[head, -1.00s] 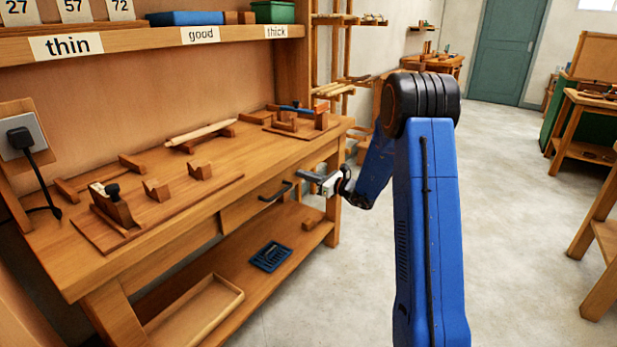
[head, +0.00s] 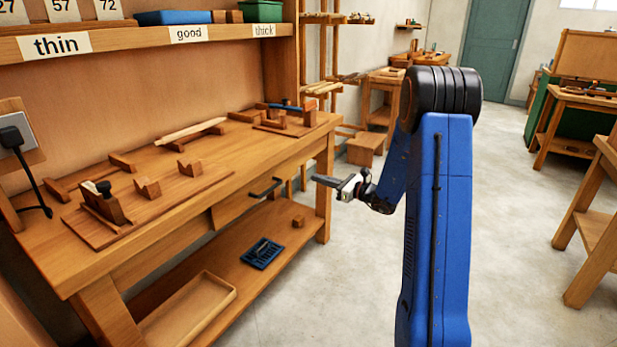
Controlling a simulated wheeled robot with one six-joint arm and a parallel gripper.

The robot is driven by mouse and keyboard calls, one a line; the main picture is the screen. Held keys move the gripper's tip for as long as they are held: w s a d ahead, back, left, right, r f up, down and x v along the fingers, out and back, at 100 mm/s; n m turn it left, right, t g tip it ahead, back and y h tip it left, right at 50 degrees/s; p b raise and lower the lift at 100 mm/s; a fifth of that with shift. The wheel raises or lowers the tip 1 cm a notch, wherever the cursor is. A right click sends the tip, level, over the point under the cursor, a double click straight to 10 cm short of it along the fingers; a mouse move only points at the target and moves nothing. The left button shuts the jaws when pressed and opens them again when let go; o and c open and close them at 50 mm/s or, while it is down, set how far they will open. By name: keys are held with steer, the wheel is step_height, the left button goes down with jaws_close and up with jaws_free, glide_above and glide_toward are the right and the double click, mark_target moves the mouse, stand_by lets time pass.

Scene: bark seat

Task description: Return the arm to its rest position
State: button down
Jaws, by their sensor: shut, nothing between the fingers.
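My blue arm (head: 440,220) stands upright at the right of centre, with its black elbow joint on top and the forearm folded down behind it. My gripper (head: 322,181) points left, in the air in front of the bench's right end. Its fingers are together and nothing shows between them. The wooden workbench (head: 150,262) stands at the left. Its drawer handle (head: 265,188) is left of the gripper, with a gap between them in the picture. The arm's lower end is cut off by the frame.
On the bench lie a wooden plane (head: 104,204), a pale tapered stick (head: 190,131) and several wooden blocks. The lower shelf holds a blue tray (head: 262,254) and a shallow wooden tray (head: 195,318). A stool (head: 366,150) stands behind. Floor (head: 515,200) to the right is open.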

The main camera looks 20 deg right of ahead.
steer(key=s+a+r+n+g, duration=0.45)
steer(key=s+a+n, duration=0.25)
steer(key=s+a, duration=0.45)
steer(key=s+a+r+n+g, duration=0.3)
steer(key=s+a+n+g, duration=0.45)
steer(key=s, duration=0.65)
steer(key=s+a+f+n+h, duration=0.15)
steer(key=s+n+h, duration=0.4)
steer(key=s, duration=0.85)
steer(key=s+d+n+t+h, duration=0.2)
steer(key=s+d+n+h, duration=0.3)
steer(key=s, duration=0.5)
steer(key=shift+s+d+r+n, duration=0.3)
steer(key=shift+d+n, duration=1.05)
steer(key=shift+n, duration=0.55)
